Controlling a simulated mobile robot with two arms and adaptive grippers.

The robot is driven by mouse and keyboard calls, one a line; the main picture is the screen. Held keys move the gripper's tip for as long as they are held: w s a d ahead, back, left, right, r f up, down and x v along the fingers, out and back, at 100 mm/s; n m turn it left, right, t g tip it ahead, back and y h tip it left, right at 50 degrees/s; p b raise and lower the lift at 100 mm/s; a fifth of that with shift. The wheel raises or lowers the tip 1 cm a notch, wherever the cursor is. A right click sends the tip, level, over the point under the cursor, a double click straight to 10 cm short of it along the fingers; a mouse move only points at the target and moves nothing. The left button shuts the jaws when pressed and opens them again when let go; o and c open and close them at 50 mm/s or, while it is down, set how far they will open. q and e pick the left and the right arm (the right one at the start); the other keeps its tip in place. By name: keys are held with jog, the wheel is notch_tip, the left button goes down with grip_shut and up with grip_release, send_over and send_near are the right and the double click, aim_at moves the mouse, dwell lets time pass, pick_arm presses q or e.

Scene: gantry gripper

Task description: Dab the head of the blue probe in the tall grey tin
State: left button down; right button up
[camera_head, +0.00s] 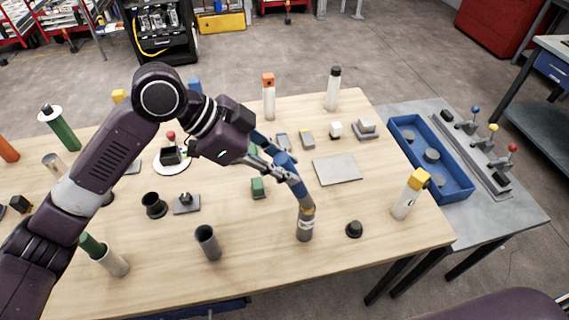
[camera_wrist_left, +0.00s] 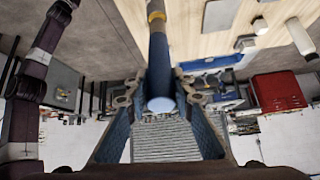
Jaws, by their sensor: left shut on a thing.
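The blue probe (camera_head: 298,187) is held in my left gripper (camera_head: 276,168), whose fingers are closed on its upper part. It slopes down to the right, with a yellow band near its lower end. It also shows in the left wrist view (camera_wrist_left: 158,60), between the fingers (camera_wrist_left: 160,108). The lower end meets a grey cylinder with a pale mark (camera_head: 304,232), which looks like a tin; I cannot tell how deep the head is. Another tall grey tin (camera_head: 207,243), open and dark inside, stands to the left. My right gripper is not in view.
A green block (camera_head: 258,188) lies left of the probe, and a black knob (camera_head: 354,229) lies to its right. A yellow-topped white bottle (camera_head: 410,193) stands near the right edge. A flat grey plate (camera_head: 337,169) lies behind. A blue tray (camera_head: 408,124) is on the side table.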

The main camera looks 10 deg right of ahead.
pick_arm(q)
jog(key=shift+f, duration=0.5)
dwell(0.3)
dwell(0.6)
jog(key=shift+f, duration=0.2)
dwell(1.0)
notch_tip(320, 180, up, 3)
jog(key=p, duration=0.2)
jog(key=shift+f+p, duration=0.15)
jog(key=shift+p, duration=0.2)
notch_tip(320, 180, up, 5)
jog(key=p, duration=0.4)
jog(key=shift+f, duration=0.15)
